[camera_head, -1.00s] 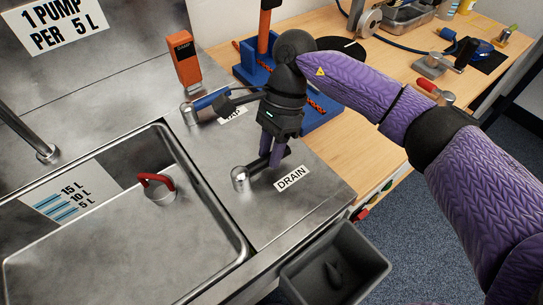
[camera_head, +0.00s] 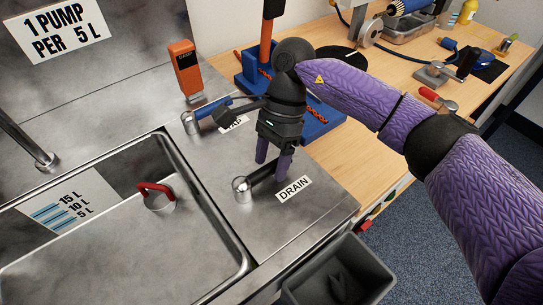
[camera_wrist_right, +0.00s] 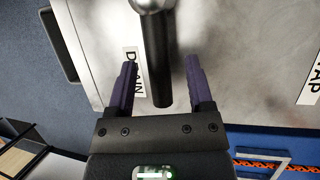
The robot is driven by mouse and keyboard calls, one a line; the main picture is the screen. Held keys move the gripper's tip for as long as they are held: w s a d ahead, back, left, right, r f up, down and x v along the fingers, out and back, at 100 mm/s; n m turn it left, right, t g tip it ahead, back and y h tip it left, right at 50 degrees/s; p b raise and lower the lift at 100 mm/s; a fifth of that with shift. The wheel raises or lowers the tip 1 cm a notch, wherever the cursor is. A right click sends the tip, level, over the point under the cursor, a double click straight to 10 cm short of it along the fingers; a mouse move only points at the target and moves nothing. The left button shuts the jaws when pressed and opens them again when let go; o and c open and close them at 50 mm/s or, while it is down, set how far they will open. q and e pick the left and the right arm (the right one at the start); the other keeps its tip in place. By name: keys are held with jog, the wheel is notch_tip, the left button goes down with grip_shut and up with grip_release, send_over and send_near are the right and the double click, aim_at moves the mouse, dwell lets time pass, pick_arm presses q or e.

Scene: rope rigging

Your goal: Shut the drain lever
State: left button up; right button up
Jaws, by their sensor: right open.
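The drain lever has a silver round post (camera_head: 241,188) and a dark handle (camera_head: 263,173) pointing right and away from it, beside the DRAIN label (camera_head: 293,189) on the steel counter. In the right wrist view the dark handle (camera_wrist_right: 157,62) lies between the two purple fingers. My right gripper (camera_head: 272,168) is open over the handle's end, its fingers pointing down. The right wrist view shows the open fingers of my right gripper (camera_wrist_right: 160,92) apart on either side of the handle; I cannot tell whether they touch it. My left gripper is not in view.
The tap lever (camera_head: 210,108) with a blue handle stands just behind my right gripper. A sink (camera_head: 243,262) with a red-handled lid (camera_head: 60,262) is at left. A grey bin (camera_head: 372,282) is below the counter's front.

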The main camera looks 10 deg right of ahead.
jog(key=p+v, duration=0.1)
jog(key=v, duration=0.9)
jog(key=shift+f, duration=0.15)
